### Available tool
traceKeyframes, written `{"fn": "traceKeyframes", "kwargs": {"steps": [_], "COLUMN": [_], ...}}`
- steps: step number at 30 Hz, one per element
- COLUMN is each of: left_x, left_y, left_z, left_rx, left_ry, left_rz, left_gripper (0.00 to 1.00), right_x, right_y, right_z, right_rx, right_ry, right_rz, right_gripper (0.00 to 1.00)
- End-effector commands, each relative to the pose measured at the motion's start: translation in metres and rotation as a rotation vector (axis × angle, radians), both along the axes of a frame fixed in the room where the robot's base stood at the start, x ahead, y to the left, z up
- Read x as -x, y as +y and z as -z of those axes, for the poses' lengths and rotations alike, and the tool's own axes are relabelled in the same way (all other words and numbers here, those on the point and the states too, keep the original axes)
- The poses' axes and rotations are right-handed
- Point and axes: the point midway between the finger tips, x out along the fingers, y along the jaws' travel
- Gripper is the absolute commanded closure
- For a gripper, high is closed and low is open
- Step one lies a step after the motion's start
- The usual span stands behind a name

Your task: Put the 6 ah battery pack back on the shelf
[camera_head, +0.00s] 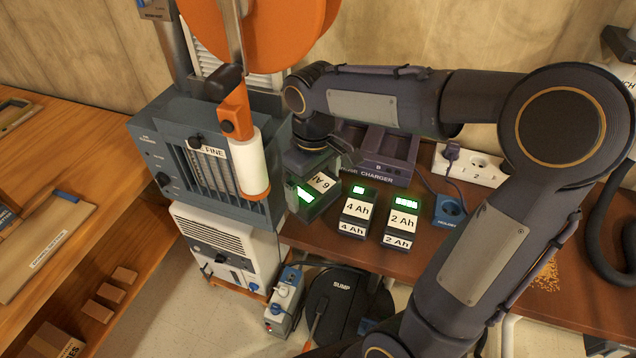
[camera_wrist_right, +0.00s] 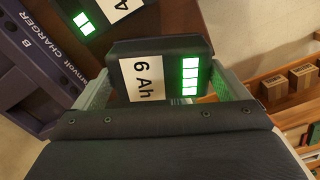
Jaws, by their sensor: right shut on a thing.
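The 6 Ah battery pack (camera_head: 322,183) is a dark block with a white label and green lights. It is turned at an angle, left of the 4 Ah pack. My right gripper (camera_head: 316,168) is shut on it from above. In the right wrist view the pack (camera_wrist_right: 157,72) sits between the two fingers (camera_wrist_right: 160,88), its label and several lit green bars facing the camera. I cannot tell whether it touches the brown bench top. The shelf cannot be made out with certainty. My left gripper is not in view.
A 4 Ah pack (camera_head: 356,212) and a 2 Ah pack (camera_head: 401,222) stand close by on the brown bench (camera_head: 375,258). The charger (camera_head: 380,160) is behind them. A grey-blue machine (camera_head: 160,140) stands left. Wooden shelving (camera_head: 100,255) with small boxes is at far left.

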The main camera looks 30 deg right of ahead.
Motion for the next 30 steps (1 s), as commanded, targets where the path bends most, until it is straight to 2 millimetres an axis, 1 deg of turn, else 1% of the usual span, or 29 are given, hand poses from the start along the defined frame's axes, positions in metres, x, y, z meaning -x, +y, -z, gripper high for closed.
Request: {"fn": "traceKeyframes", "kwargs": {"steps": [5,7,10,12,14,17,23,27,28,29,30], "left_x": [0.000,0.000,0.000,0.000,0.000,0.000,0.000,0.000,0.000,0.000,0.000], "left_y": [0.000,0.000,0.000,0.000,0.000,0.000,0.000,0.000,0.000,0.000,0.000], "left_z": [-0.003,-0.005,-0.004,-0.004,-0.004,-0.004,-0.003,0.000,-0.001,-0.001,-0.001], "left_rx": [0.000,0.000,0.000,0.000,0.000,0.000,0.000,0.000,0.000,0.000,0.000], "left_ry": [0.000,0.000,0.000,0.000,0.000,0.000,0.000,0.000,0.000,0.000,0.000], "left_rz": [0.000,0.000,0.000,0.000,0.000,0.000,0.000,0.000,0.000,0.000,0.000], "left_gripper": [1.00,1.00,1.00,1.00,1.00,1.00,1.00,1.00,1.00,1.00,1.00], "right_x": [-0.009,-0.015,-0.013,-0.014,-0.014,-0.014,-0.014,-0.014,-0.014,-0.014,-0.014], "right_y": [-0.010,-0.017,-0.016,-0.016,-0.016,-0.016,-0.016,-0.016,-0.016,-0.016,-0.016], "right_z": [-0.001,-0.002,0.017,0.027,0.031,0.035,0.035,0.039,0.039,0.038,0.038], "right_rx": [0.000,0.000,0.000,0.001,0.000,-0.001,-0.001,-0.001,0.000,0.000,0.000], "right_ry": [-0.001,-0.001,0.003,0.002,0.000,-0.002,-0.003,-0.002,-0.001,-0.001,0.000], "right_rz": [0.002,0.003,-0.002,-0.002,-0.001,0.000,0.000,-0.001,0.000,0.000,0.000], "right_gripper": [0.29,0.29,0.29,0.29,0.29,0.29,0.29,0.29,0.03,0.00,0.00]}}
